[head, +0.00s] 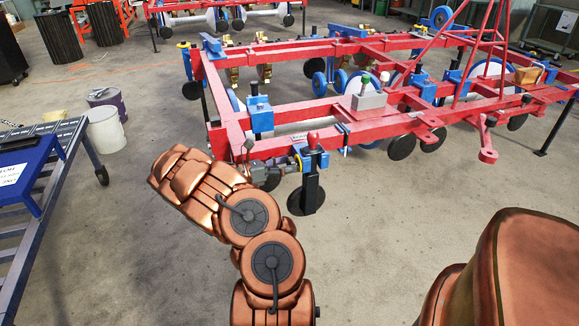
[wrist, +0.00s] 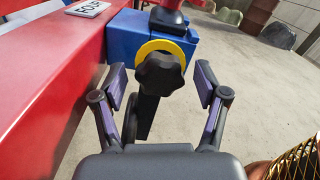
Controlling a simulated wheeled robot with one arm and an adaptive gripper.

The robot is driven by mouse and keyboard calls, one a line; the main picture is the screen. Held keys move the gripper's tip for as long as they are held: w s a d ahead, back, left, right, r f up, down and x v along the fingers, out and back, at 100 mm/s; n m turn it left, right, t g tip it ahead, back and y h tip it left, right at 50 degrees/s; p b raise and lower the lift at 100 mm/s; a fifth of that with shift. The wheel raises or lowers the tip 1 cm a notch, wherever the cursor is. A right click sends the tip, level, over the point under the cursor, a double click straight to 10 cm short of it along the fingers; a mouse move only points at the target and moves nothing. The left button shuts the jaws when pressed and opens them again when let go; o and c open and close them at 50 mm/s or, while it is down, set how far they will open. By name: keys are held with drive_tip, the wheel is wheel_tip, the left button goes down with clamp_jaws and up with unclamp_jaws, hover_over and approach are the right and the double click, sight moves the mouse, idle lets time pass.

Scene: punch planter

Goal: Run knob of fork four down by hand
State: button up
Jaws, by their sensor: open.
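The knob (wrist: 160,74) of fork four is black and lobed, in front of a yellow ring (wrist: 180,50) on a blue bracket (wrist: 125,35). A plate reading "FOUR" (wrist: 88,9) sits on the red beam beside it. My gripper (wrist: 160,82) is open, with one finger on each side of the knob and a gap on both sides. In the head view my gripper (head: 272,171) is at the near left corner of the red frame, by the yellow ring (head: 297,163). The knob itself is hidden or too small there. A black shank hangs below the knob.
The red planter frame (head: 300,110) runs back and to the right. A black disc (head: 296,202) stands on the floor below the bracket. A blue-topped cart (head: 40,170) and white bucket (head: 104,129) stand left. The near concrete floor is clear.

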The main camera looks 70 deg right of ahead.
drive_tip(key=shift+s+d, duration=0.4)
drive_tip(key=shift+s, duration=0.1)
drive_tip(key=c, duration=1.2)
drive_tip(key=shift+o, duration=0.2)
drive_tip(key=shift+f+m+b, duration=0.1)
drive_tip(key=shift+m+b, duration=0.3)
drive_tip(key=shift+b, duration=0.05)
